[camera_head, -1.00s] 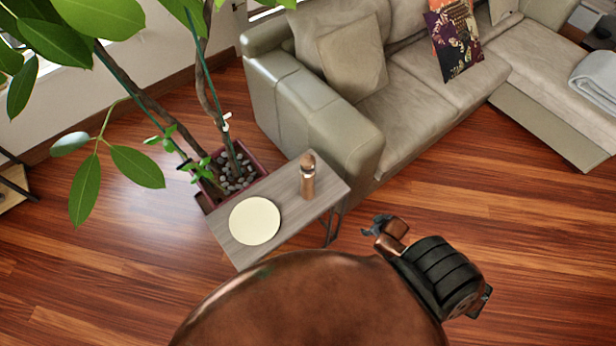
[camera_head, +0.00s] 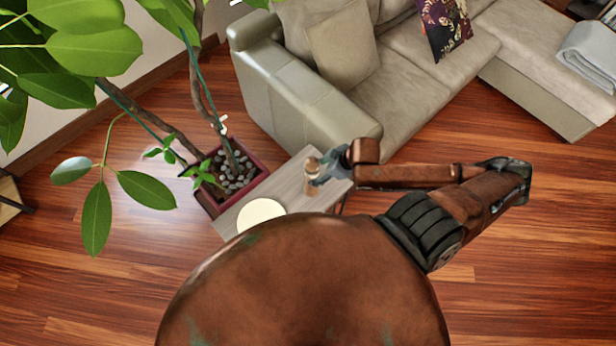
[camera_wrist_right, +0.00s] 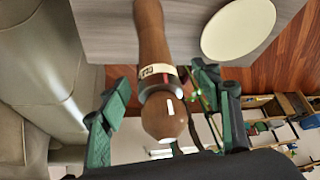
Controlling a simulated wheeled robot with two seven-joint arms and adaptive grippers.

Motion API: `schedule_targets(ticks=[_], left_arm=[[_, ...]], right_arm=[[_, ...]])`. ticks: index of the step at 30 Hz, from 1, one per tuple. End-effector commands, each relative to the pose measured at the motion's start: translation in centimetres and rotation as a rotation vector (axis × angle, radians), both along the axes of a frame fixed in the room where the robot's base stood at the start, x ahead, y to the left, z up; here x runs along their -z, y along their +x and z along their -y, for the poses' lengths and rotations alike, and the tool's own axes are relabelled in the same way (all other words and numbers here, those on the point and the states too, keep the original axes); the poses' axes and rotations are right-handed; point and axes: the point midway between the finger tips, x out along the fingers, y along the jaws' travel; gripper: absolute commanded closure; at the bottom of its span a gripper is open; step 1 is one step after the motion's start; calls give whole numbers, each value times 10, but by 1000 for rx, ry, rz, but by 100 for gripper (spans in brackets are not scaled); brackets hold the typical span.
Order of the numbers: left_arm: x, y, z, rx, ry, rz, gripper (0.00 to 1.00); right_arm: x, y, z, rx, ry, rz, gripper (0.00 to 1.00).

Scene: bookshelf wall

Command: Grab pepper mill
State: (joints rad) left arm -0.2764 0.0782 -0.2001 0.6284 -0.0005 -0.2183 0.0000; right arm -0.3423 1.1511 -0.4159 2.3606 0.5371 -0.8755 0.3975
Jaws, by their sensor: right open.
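The wooden pepper mill (camera_head: 311,178) stands on a narrow grey side table (camera_head: 292,187) beside the sofa. In the right wrist view the mill (camera_wrist_right: 152,45) has a brown body, a pale band with lettering and a round brown top. My right gripper (camera_head: 330,168) is at the mill's right side in the head view. In the right wrist view the green fingers of the gripper (camera_wrist_right: 165,105) are apart, one on each side of the mill's upper part. I cannot tell whether they touch it. My left gripper is not in view.
A round cream plate (camera_head: 261,214) lies on the table near the mill, and also shows in the right wrist view (camera_wrist_right: 238,28). A potted plant (camera_head: 230,168) stands left of the table. The grey sofa (camera_head: 310,90) is behind. Wooden floor is open at right.

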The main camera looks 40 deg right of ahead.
Motion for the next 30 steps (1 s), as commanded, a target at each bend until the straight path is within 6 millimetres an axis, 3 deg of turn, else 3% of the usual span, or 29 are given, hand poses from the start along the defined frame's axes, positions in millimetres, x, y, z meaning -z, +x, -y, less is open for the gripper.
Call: schedule_targets(ticks=[4, 9, 15, 22, 30], left_arm=[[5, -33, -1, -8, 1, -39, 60], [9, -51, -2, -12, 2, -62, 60], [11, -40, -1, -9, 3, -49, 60], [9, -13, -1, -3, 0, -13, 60], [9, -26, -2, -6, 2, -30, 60]], right_arm=[[16, 6, -1, 8, 1, 0, 42], [35, 18, -4, 9, 3, 1, 42], [55, 29, -9, 7, 0, 1, 42], [57, 30, -11, 3, -1, 1, 42], [56, 30, -11, 3, -1, 1, 57]])
